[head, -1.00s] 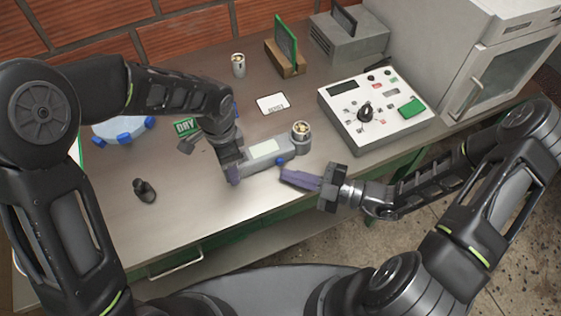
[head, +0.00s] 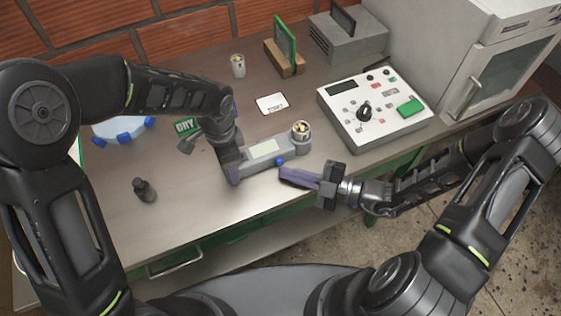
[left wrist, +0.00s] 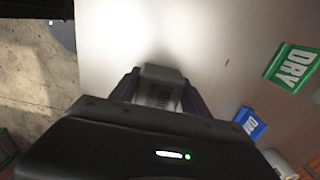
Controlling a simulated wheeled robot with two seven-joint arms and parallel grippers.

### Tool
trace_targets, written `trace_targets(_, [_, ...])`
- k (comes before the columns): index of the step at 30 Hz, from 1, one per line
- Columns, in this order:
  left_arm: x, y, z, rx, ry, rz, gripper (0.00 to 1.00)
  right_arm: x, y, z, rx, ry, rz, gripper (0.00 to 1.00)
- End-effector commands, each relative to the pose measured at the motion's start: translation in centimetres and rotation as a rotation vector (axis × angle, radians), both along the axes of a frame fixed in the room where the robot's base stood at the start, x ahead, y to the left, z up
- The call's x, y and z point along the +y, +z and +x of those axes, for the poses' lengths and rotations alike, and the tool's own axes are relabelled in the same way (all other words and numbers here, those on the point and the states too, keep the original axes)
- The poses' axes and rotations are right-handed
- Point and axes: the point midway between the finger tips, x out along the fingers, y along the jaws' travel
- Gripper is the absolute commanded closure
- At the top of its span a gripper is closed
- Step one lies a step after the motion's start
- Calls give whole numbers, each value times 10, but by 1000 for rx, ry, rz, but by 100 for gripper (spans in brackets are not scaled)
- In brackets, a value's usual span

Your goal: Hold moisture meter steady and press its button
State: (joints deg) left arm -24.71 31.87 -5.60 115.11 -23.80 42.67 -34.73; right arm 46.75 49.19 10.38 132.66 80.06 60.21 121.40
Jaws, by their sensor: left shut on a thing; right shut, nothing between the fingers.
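The moisture meter (head: 265,153) is a grey handheld device with a pale screen, a blue button (head: 279,161) on its near side and a round cup of beans at its right end. It lies on the bench. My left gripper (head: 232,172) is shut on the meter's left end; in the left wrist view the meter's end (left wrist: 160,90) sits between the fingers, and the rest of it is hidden. My right gripper (head: 284,176) is shut and empty, its purple fingertips just in front of the blue button. I cannot tell whether they touch it.
A white control panel (head: 345,112) with knobs stands right of the meter. A white card (head: 272,103), a small cup (head: 238,65), a green DRY sign (head: 186,126) and a dark weight-like object (head: 144,190) are on the bench. The front middle is clear.

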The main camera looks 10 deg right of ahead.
Motion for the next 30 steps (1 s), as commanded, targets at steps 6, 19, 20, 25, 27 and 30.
trace_targets(6, [-1,1,1,-2,0,-1,100,1,3,8,-15,-2,1,100])
trace_targets(19, [-1,1,1,-2,0,-1,100,3,4,13,-19,-2,1,100])
trace_targets(20, [-1,1,1,-2,0,-1,100,3,4,13,-19,-2,1,100])
trace_targets(25, [-1,1,1,-2,0,-1,100,4,4,15,-19,-1,1,100])
trace_targets(27, [-1,1,1,-2,0,-1,100,4,4,16,-20,-1,1,100])
trace_targets(30, [-1,1,1,-2,0,-1,100,5,4,17,-20,-1,1,100])
